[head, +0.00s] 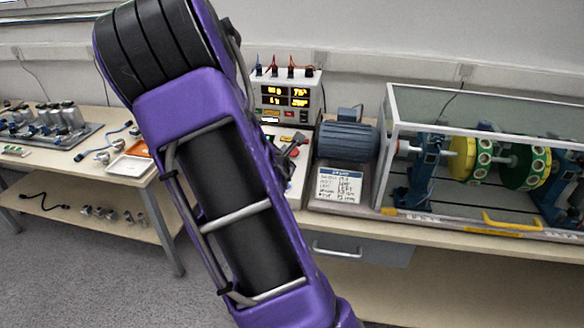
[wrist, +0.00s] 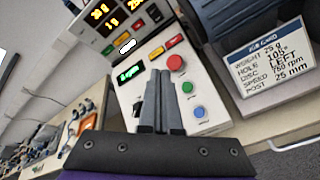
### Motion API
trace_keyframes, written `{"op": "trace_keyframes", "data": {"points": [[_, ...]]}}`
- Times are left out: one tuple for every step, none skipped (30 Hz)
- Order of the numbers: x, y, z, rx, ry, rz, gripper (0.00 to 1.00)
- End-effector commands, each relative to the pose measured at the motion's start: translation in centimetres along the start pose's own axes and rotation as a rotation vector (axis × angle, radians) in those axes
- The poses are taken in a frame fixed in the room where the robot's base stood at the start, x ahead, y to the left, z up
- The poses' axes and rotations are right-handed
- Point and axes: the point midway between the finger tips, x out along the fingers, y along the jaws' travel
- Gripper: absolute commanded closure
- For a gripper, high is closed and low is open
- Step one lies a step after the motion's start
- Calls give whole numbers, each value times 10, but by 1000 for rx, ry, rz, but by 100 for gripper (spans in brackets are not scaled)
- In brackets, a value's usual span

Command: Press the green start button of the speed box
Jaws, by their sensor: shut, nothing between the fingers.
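The speed box (wrist: 213,126) has a light sloped panel in the wrist view, with a red button (wrist: 175,63), a blue knob (wrist: 199,111) and a small green readout (wrist: 128,73).
A power supply (head: 288,98) with lit displays and leads stands behind the speed box. A blue motor (head: 347,140), a written card (head: 339,186) and a clear-walled rotor rig (head: 480,225) are to the right. A side table (head: 95,165) with parts is at left.

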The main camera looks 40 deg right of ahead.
Motion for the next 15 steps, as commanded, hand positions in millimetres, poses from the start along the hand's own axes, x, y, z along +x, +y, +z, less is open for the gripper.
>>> {"op": "trace_keyframes", "data": {"points": [[0, 0, 0, 1, 0, 1, 100], [0, 0, 0, 2, 0, 1, 100], [0, 1, 0, 2, 0, 1, 100], [0, 1, 0, 2, 0, 1, 100], [0, 0, 0, 3, 0, 1, 100], [1, 0, -1, 3, 0, 1, 100], [2, -1, -1, 3, 0, 1, 100], [2, -2, -2, 4, 0, 1, 100], [4, -3, -4, 4, 0, 1, 100], [6, -5, -5, 5, -1, 1, 100], [8, -6, -7, 5, -1, 1, 100], [11, -9, -10, 5, -1, 1, 100], [13, -11, -12, 6, -1, 0, 100], [16, -13, -14, 6, -1, 1, 100], [20, -16, -17, 6, -1, 1, 100]]}}
